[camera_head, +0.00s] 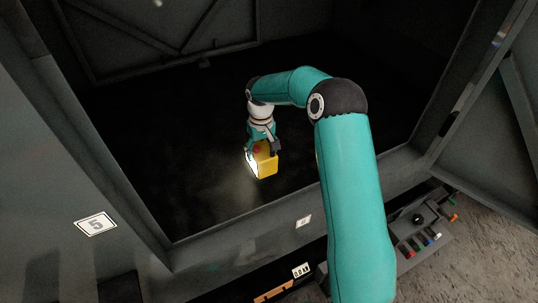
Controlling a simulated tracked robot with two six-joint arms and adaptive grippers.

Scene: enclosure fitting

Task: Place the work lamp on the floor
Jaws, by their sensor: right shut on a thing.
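The work lamp (267,164) is a small yellow box with a bright, lit face on its left side. My right gripper (262,145) is shut on it from above, inside the dark enclosure. The lamp's light falls on the dark enclosure floor (215,195) to its left. I cannot tell whether the lamp touches the floor or hangs just above it. My right arm reaches in over the front sill. My left gripper is not in view.
The enclosure's front sill (240,247) and side posts frame the opening. Outside at lower right is a tray (435,243) with several small coloured items. The enclosure floor around the lamp looks clear but very dark.

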